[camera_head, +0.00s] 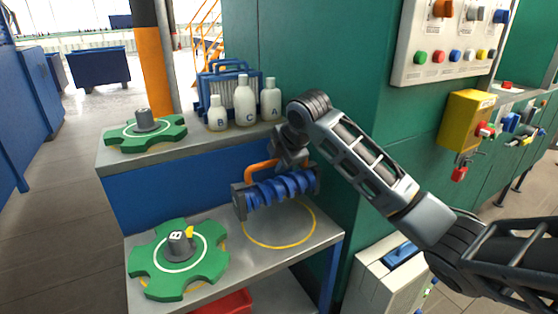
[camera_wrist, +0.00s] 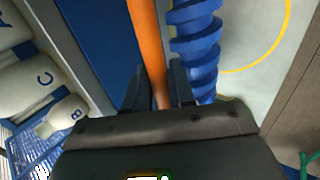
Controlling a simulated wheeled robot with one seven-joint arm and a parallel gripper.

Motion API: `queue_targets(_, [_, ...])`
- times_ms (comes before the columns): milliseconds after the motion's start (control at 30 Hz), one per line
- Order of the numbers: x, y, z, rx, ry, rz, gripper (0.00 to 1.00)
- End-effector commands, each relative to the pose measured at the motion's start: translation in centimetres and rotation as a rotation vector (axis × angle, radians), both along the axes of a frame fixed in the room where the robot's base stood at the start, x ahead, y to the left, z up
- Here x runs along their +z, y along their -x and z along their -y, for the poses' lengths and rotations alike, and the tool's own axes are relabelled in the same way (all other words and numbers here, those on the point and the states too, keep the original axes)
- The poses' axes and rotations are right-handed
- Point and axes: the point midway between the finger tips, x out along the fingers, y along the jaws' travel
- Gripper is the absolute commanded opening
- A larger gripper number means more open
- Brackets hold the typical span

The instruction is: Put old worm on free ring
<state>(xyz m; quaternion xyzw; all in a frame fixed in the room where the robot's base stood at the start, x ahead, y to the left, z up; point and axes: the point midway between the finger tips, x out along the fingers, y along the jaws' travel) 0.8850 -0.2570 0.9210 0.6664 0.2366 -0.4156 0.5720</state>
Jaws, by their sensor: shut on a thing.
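The worm (camera_head: 282,187) is a blue screw between dark end blocks with an orange handle (camera_head: 258,170) on top. My gripper (camera_head: 290,162) is shut on this handle; in the wrist view the orange bar (camera_wrist: 148,45) runs between the fingers and the blue screw (camera_wrist: 197,45) lies beside it. The free ring (camera_head: 254,244) is a yellow circle on the lower metal shelf, with nothing standing in its front part. The worm covers the ring's back part in the head view. The ring's curve (camera_wrist: 268,58) also shows right of the worm in the wrist view. I cannot tell whether the worm touches the shelf.
A green gear marked B (camera_head: 160,265) sits on another yellow ring at the lower left. Another green gear (camera_head: 120,137) and white bottles (camera_head: 244,104) stand on the upper shelf. A green wall (camera_head: 345,60) is close behind my arm. A red bin (camera_head: 232,303) is below.

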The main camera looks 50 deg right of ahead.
Motion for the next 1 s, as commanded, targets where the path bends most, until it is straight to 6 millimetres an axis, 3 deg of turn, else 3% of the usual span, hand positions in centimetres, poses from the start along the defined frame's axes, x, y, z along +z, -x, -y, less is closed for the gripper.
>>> queue_targets(700, [-5.3, -0.1, 0.0, 0.000, 0.001, 0.005, 0.00])
queue_targets(1000, [-5.9, -0.1, 0.1, 0.000, 0.001, 0.005, 0.00])
